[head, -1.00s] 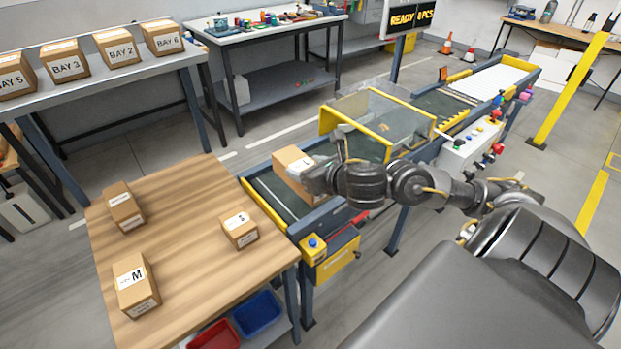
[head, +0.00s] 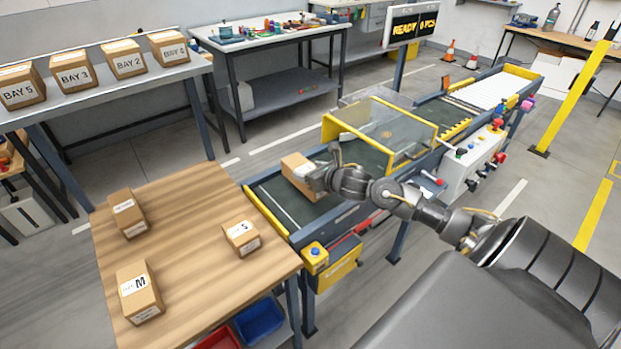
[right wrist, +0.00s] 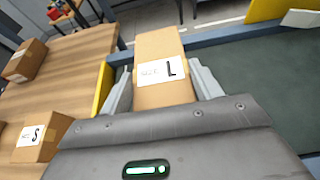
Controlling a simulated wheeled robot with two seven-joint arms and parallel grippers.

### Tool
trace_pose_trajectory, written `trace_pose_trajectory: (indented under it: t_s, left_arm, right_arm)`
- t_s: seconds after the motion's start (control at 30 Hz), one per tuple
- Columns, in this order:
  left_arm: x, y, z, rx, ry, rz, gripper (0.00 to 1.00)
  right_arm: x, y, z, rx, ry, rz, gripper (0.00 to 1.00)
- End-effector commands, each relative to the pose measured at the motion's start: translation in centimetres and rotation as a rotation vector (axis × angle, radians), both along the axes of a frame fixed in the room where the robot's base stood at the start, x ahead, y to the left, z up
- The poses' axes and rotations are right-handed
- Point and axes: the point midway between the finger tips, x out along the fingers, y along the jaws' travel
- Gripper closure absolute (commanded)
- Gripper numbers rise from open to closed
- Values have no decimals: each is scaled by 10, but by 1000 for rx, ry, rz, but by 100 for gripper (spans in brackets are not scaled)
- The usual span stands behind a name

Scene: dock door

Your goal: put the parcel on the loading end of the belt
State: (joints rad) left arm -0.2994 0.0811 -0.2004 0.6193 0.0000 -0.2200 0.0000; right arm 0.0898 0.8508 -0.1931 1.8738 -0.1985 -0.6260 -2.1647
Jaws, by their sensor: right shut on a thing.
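The parcel, a brown box labelled L (right wrist: 162,50), is between the fingers of my right gripper (right wrist: 162,88) in the right wrist view. In the head view the parcel (head: 297,166) is over the near, loading end of the belt (head: 277,208), with my right gripper (head: 322,174) at its right side. The right gripper is shut on it. I cannot tell whether its underside touches the belt. My left gripper is not in view.
A wooden table (head: 195,270) left of the belt holds box S (head: 241,238), box M (head: 140,291) and another box (head: 127,213). A clear-walled yellow guard (head: 382,127) stands over the belt further along. A shelf (head: 105,90) carries several bay boxes.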

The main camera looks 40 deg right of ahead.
Motion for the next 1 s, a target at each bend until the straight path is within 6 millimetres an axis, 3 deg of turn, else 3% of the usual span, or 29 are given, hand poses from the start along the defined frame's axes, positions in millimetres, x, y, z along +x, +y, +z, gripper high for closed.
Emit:
trace_pose_trajectory:
  t_s: [0.27,0.53,0.93,0.97,1.0]
  left_arm:
    - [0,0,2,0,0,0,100]
    - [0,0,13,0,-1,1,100]
    - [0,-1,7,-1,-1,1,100]
    - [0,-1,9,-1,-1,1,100]
    - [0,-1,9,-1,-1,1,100]
  right_arm:
    - [6,-4,-7,1,-3,0,71]
    - [8,-7,-38,0,-2,-1,71]
    - [8,-7,-45,-2,-4,1,71]
    - [7,-6,-44,-2,-1,1,33]
    - [7,-6,-44,-2,-1,1,27]
